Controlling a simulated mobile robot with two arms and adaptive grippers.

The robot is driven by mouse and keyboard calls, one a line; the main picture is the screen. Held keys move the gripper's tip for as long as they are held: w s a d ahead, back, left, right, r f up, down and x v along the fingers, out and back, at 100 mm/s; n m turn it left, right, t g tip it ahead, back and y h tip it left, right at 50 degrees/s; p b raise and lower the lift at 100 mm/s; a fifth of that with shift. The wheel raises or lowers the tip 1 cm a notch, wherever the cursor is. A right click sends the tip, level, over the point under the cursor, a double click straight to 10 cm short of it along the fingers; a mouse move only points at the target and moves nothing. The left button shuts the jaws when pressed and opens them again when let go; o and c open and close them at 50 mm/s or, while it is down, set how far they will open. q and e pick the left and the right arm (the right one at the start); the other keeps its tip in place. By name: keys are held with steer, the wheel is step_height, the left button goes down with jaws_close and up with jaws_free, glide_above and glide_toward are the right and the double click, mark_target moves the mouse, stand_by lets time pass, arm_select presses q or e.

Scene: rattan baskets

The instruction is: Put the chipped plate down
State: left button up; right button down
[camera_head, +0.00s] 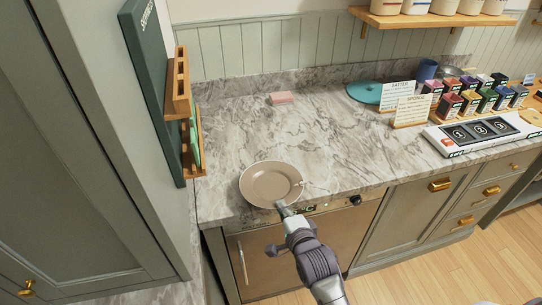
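The chipped plate (271,184) is a round beige-brown plate near the front edge of the marble counter (330,150). A small pale mark shows at its right rim. My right gripper (281,207) reaches in from below and its tip meets the plate's front rim. The fingers look closed on that rim, though they are small in the picture. I cannot tell whether the plate touches the counter or hangs just above it. My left gripper is not in view.
A pink sponge-like block (281,98) lies at the back. A teal round lid or plate (367,92), two sign cards (411,109), several small boxes (470,98) and a numbered panel (482,132) fill the right side. The counter's middle is clear. A tall cabinet (75,150) stands left.

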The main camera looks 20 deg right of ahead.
mark_target(269, 190)
arm_select(q)
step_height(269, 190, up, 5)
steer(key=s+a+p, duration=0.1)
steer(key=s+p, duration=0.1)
steer(key=p, duration=0.1)
arm_select(e)
steer(key=w+r, duration=0.1)
steer(key=w, duration=0.2)
steer(key=w+r, duration=0.2)
steer(key=w, duration=0.1)
steer(key=w+a+r, duration=0.1)
steer(key=w, duration=0.3)
steer(key=shift+r, duration=0.25)
steer(key=shift+w+f, duration=0.2)
step_height(269, 190, down, 5)
steer(key=b, duration=0.5)
steer(key=shift+f, duration=0.1)
steer(key=shift+f+b, duration=0.45)
steer(key=shift+b, duration=0.05)
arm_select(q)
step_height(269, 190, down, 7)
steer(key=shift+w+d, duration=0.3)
arm_select(e)
steer(key=shift+s+f, duration=0.1)
arm_select(q)
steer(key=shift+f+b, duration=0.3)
steer(key=shift+b, duration=0.2)
arm_select(e)
steer(key=shift+f, duration=0.55)
